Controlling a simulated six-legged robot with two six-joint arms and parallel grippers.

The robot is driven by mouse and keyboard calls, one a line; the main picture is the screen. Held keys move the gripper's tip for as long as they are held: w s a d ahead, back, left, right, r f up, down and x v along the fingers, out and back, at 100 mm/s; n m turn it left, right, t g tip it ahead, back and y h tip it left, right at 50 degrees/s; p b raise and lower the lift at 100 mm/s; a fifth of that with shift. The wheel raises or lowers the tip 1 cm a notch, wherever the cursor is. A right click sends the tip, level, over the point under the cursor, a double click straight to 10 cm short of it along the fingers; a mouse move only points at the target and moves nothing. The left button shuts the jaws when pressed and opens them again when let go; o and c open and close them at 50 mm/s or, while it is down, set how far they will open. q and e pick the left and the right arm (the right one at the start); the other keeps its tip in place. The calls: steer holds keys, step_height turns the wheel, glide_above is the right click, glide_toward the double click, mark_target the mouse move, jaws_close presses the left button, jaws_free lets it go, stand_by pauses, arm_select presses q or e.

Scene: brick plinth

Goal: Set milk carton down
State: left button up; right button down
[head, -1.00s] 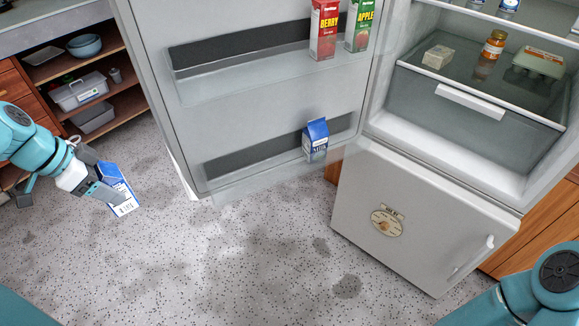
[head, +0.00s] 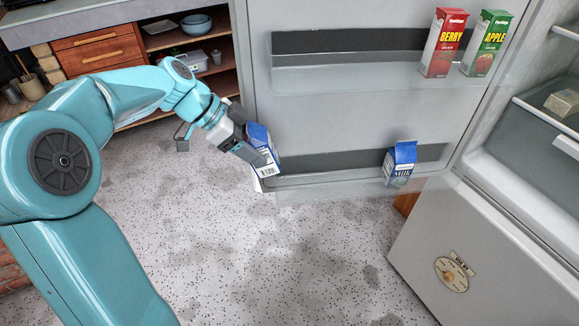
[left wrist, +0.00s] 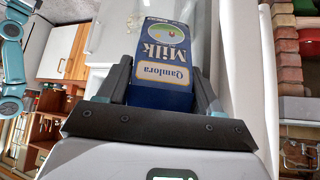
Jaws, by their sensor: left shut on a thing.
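My left gripper (head: 254,154) is shut on a blue and white milk carton (head: 262,142), held tilted at the left edge of the open fridge door. The left wrist view shows this carton (left wrist: 164,47) between the fingers (left wrist: 152,82), its Milk label upside down. Whether the carton touches the door cannot be told. A second blue and white milk carton (head: 400,165) stands upright in the lower door shelf (head: 330,180), to the right. My right gripper is not in view.
A red berry carton (head: 443,42) and a green apple carton (head: 486,42) stand in the upper door shelf (head: 340,80). The lower shelf has free room left of the standing milk. A wooden cabinet (head: 100,45) is behind at left. The floor (head: 220,240) is clear.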

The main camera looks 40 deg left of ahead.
mark_target(266, 134)
arm_select(q)
steer(key=w+d, duration=0.3)
steer(key=shift+w+d+f, duration=0.1)
steer(key=shift+d, duration=0.05)
steer(key=f, duration=0.3)
steer(key=shift+w+d, duration=0.15)
steer(key=shift+w, duration=0.05)
steer(key=shift+w+f, duration=0.1)
steer(key=shift+f, duration=0.2)
steer(key=shift+w+d+f+b, duration=0.1)
steer(key=shift+d+f+b, duration=0.1)
steer(key=shift+f, duration=0.4)
steer(key=shift+w+d+f+b, duration=0.1)
steer(key=shift+d+f+b, duration=0.1)
steer(key=shift+f, duration=0.35)
steer(key=g+y+p, duration=0.1)
steer(key=w+f+g+y+p, duration=0.1)
steer(key=shift+d+f+y, duration=0.3)
steer(key=shift+d, duration=0.1)
steer(key=shift+w+a+f, duration=0.1)
steer(key=shift+a+f, duration=0.05)
steer(key=shift+f, duration=0.1)
steer(key=shift+r, duration=0.1)
steer(key=shift+f, duration=0.2)
steer(key=o, duration=1)
steer(key=shift+r, duration=0.3)
steer(key=p+v, duration=0.2)
steer(key=v, duration=0.9)
steer(key=shift+a+r, duration=0.15)
steer(key=shift+r, duration=0.2)
